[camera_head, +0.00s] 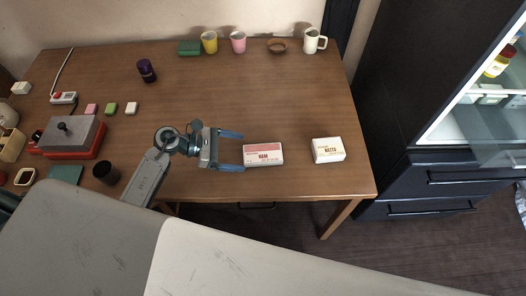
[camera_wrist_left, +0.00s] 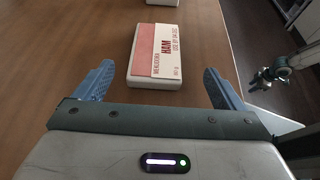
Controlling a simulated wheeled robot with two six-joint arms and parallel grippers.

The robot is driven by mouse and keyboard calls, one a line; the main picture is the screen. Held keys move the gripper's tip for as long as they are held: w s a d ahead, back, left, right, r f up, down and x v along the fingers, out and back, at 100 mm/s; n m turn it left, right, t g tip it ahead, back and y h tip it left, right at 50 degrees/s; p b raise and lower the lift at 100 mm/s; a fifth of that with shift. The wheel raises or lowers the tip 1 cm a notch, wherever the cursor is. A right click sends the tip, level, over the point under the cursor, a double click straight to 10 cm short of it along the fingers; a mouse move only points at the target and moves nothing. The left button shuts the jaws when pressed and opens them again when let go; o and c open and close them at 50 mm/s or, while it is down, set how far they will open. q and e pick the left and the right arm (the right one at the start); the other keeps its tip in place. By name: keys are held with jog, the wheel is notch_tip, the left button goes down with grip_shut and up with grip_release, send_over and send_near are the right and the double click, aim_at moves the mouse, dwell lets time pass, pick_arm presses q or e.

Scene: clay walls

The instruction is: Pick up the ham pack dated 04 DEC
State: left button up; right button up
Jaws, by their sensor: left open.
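The ham pack (camera_head: 263,154) is a flat pink and white box lying on the table near its front edge. In the left wrist view the ham pack (camera_wrist_left: 172,60) reads HAM and what looks like USE BY 04 DEC. My left gripper (camera_head: 241,151) is open, just left of the pack, with its blue fingers pointing at the pack's near end. In the wrist view the pack lies ahead, between the lines of the two fingers (camera_wrist_left: 157,74), with nothing gripped.
A white natto box (camera_head: 328,150) lies right of the ham pack. Cups, a bowl and a green block stand along the back edge. A dark purple cup (camera_head: 147,71) and several small items are at the left. The table's middle is clear.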

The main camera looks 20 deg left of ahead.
aim_at(259, 153)
pick_arm(q)
jog(key=shift+x, duration=1.2)
jog(key=shift+w+d+p, duration=0.15)
jog(key=shift+d+p, duration=0.05)
jog(key=shift+p, duration=0.2)
jog(key=p+x, duration=0.2)
jog(key=x, duration=0.2)
jog(key=shift+w+d, duration=0.1)
jog(key=shift+w, duration=0.15)
jog(key=shift+d+f, duration=0.15)
jog(key=shift+f, duration=0.1)
jog(key=c, duration=1.1)
jog(key=shift+r, duration=0.2)
